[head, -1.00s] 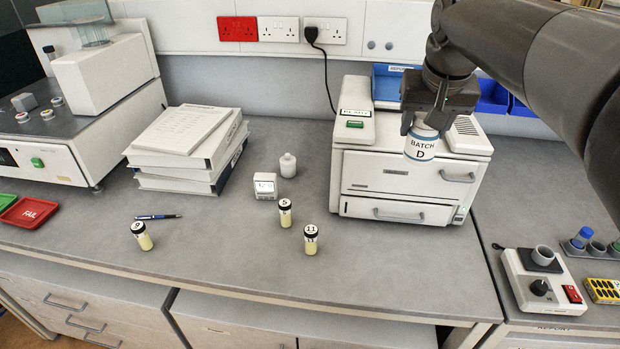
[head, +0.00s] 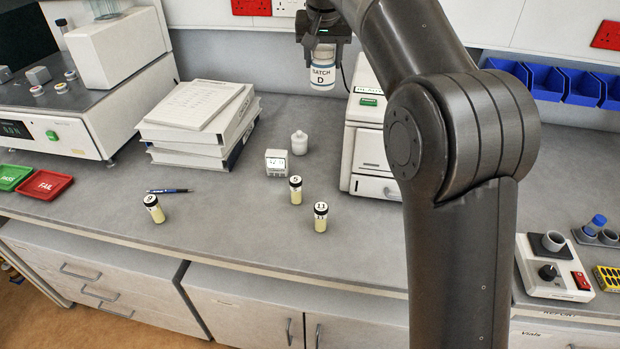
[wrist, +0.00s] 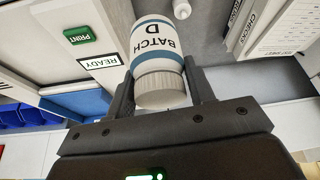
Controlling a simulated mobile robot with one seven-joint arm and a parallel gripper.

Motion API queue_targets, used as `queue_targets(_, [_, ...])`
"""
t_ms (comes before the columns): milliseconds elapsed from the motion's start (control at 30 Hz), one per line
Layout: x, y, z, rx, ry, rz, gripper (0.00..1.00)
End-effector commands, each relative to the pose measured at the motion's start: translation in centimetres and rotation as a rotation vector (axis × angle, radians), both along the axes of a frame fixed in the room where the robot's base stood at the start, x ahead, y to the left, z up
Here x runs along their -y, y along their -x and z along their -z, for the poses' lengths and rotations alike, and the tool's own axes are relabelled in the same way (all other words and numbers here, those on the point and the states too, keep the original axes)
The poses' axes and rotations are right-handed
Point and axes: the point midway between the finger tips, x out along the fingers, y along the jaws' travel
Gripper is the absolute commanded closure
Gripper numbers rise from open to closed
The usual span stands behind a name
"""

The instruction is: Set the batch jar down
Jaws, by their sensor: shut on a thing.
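The batch jar (head: 322,68) is a white jar with a blue band and a label reading BATCH D. My gripper (head: 322,42) is shut on it near its top and holds it upright in the air, above the back of the bench in the head view. In the wrist view the jar (wrist: 158,45) sits between the two fingers of my gripper (wrist: 163,88), its ribbed pale cap nearest the camera. The jar's underside is hidden.
The white machine (head: 366,135) with a green button is partly hidden by my arm. Several vials, including vial 5 (head: 296,190) and vial 11 (head: 320,217), a small white display box (head: 277,163) and a white bottle (head: 299,142) stand on the bench (head: 240,220). Binders (head: 200,125) lie left.

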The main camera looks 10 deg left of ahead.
Motion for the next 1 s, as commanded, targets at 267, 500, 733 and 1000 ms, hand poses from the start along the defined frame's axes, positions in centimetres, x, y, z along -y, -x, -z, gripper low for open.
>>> queue_targets(267, [-3.2,-0.9,1.6,-0.001,0.0,-0.012,0.76])
queue_targets(500, [-3.1,-0.9,5.5,-0.002,0.0,-0.012,0.76])
queue_targets(733, [-3.1,-0.8,11.7,-0.004,0.001,-0.012,0.76])
queue_targets(1000, [-3.2,-0.9,18.8,-0.002,0.0,-0.011,0.76])
